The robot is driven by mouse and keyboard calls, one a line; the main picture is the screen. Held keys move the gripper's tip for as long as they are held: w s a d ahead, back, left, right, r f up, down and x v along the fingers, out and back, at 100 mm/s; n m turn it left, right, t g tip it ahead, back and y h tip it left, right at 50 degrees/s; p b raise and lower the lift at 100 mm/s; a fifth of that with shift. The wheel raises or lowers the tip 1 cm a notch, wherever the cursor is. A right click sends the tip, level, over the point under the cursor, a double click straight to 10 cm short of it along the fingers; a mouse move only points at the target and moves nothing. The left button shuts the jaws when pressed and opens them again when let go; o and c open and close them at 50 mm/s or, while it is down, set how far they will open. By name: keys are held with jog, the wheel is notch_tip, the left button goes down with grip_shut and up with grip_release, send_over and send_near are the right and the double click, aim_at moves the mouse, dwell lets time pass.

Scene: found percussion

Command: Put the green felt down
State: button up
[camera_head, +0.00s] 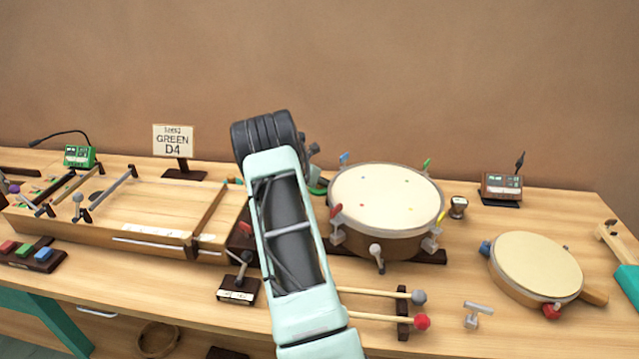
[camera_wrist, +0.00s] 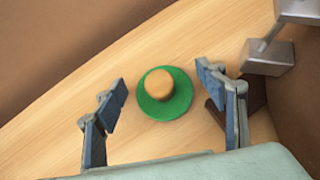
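The green felt (camera_wrist: 180,107) is a round green disc with a tan wooden knob (camera_wrist: 158,84) on top. In the wrist view it appears to lie flat on the wooden table. My gripper (camera_wrist: 162,86) is open, with one blue-padded finger on each side of the felt and visible gaps between. Nothing is held. In the head view a green edge of the felt (camera_head: 319,189) shows just left of the large drum (camera_head: 385,198), beside my arm. My arm hides most of the felt and the gripper there.
A metal drum lug (camera_wrist: 268,56) and a dark stand foot (camera_wrist: 216,113) are close to my right finger in the wrist view. Mallets (camera_head: 419,297) lie in front. A "GREEN D4" sign (camera_head: 173,140) stands at back left. A small frame drum (camera_head: 535,268) lies right.

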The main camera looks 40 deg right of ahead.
jog(key=shift+r, duration=0.1)
jog(key=shift+a+r, duration=0.35)
jog(key=shift+r, duration=0.1)
jog(key=v, duration=1.1)
jog(key=shift+p, duration=0.35)
jog(key=shift+s, duration=0.1)
